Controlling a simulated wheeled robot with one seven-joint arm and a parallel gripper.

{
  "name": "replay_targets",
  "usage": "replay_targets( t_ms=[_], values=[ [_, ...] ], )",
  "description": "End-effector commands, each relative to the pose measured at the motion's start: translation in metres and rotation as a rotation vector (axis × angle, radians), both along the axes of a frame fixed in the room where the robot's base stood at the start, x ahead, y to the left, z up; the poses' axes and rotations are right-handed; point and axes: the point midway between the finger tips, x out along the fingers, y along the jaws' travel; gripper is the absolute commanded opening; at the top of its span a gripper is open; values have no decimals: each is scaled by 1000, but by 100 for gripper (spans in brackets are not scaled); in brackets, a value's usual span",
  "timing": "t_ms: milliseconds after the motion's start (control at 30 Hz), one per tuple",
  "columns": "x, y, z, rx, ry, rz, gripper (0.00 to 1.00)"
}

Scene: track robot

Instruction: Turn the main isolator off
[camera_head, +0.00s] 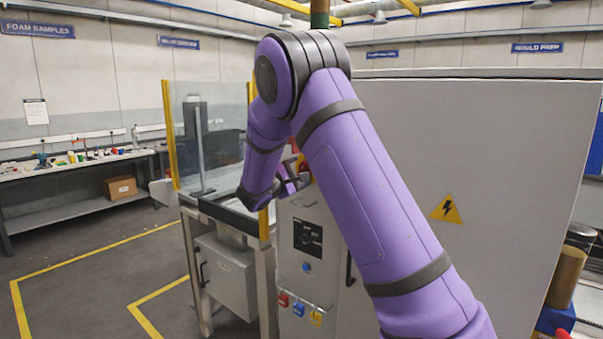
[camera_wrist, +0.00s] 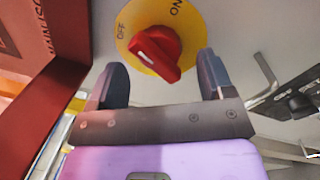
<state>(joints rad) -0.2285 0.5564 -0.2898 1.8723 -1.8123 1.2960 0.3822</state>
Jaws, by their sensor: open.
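The main isolator is a red rotary handle (camera_wrist: 158,50) on a round yellow plate (camera_wrist: 188,48), marked OFF at upper left and ON at upper right. In the wrist view the handle slants from upper left to lower right, with a white mark on its left part. I cannot tell surely which label it points to. My gripper (camera_wrist: 162,82) is open, one finger to each side of the handle's near end, with gaps visible. In the head view my gripper (camera_head: 291,184) is at the cabinet front, and the isolator (camera_head: 303,166) is mostly hidden behind my arm.
The grey cabinet (camera_head: 480,150) carries a yellow lightning sign (camera_head: 447,209). Coloured padlocks (camera_head: 299,309) hang low on the panel. A clear-screened machine (camera_head: 210,140) stands to the left. A red box (camera_wrist: 40,60) is left in the wrist view, a metal handle (camera_wrist: 265,80) right.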

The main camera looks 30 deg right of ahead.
Motion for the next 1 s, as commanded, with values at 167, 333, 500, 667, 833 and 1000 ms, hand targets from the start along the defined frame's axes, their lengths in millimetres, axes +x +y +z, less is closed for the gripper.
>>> replay_targets(
  t_ms=[167, 333, 500, 667, 833, 1000],
  values=[
    [-12, 34, -3, 0, 1, 3, 75],
    [-21, 60, -7, 1, 1, 2, 75],
    [-27, 75, -8, 0, 1, -1, 75],
    [-29, 80, -9, 0, 1, -1, 75],
    [-29, 80, -9, 0, 1, -1, 75],
    [-31, 72, -18, 13, 9, -27, 75]
  ],
)
